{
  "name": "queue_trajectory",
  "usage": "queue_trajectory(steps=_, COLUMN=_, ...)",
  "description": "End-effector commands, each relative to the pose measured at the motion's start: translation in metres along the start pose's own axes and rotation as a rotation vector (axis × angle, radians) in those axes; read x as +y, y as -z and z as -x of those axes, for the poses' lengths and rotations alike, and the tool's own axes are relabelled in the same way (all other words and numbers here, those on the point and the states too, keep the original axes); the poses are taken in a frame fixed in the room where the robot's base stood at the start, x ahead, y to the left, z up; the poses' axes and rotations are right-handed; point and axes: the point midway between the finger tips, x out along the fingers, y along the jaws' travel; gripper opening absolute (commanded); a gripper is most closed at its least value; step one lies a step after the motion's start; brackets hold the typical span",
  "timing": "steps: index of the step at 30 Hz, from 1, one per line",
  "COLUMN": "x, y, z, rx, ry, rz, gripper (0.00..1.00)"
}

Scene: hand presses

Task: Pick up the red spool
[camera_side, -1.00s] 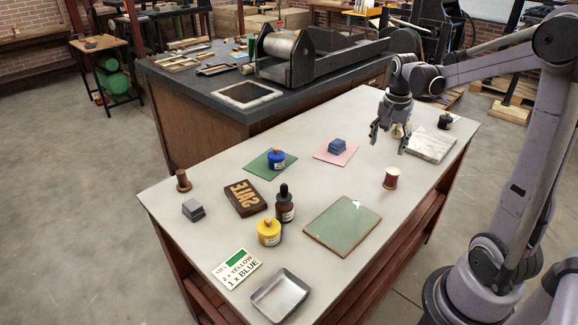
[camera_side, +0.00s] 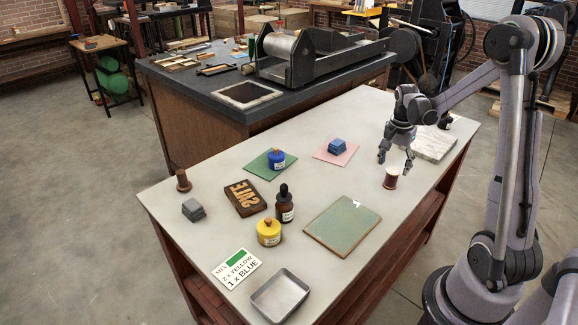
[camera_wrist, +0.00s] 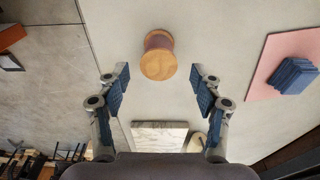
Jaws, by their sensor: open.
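The red spool (camera_side: 391,179) stands upright on the grey table, toward its right side, with pale wooden ends and a dark red middle. In the wrist view the spool (camera_wrist: 158,56) shows its round wooden top, beyond the fingertips and roughly centred between them. My gripper (camera_side: 396,163) is open and empty, just above the spool in the side view, with its fingers spread to either side. Its two blue-padded fingers also show in the wrist view (camera_wrist: 159,76). The spool appears apart from both fingers.
A marble slab (camera_side: 433,143) lies just behind my gripper. A green board (camera_side: 342,225) lies left of the spool. A blue block (camera_side: 337,146) sits on a pink sheet (camera_side: 324,154). A brown spool (camera_side: 183,181) stands far left. The table around the red spool is clear.

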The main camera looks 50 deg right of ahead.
Motion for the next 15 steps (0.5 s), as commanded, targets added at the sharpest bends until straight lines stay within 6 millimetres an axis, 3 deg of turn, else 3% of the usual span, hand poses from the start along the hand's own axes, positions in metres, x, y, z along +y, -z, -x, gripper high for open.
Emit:
queue_trajectory(steps=6, x=0.002, y=0.0, z=-0.029, rx=0.001, ry=0.001, rz=0.0, gripper=0.66)
queue_trajectory(steps=15, x=0.002, y=0.0, z=-0.037, rx=0.002, ry=0.0, rz=0.0, gripper=0.66)
